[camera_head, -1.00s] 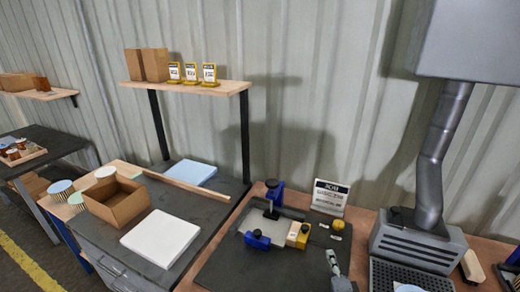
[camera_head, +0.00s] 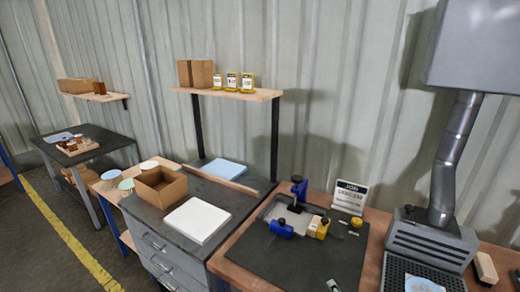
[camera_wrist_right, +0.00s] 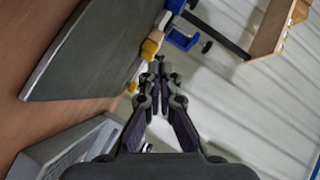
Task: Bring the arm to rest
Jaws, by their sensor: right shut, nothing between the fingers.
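My right gripper (camera_wrist_right: 160,70) shows in the right wrist view with its two dark fingers together and nothing between them. Beyond its tips are a yellow block (camera_wrist_right: 150,48) and blue clamp parts (camera_wrist_right: 182,40), apart from the fingers as far as I can tell. In the head view only a small grey piece of my right arm (camera_head: 333,286) shows at the bottom edge, over the dark mat (camera_head: 285,262). My left gripper is in neither view.
On the mat stand a blue clamp (camera_head: 298,192) and a yellow block (camera_head: 319,228). A job sign (camera_head: 350,195) stands behind. At right is a grey extractor unit (camera_head: 430,238) with a duct. Left are a cardboard box (camera_head: 160,187) and white pad (camera_head: 197,220).

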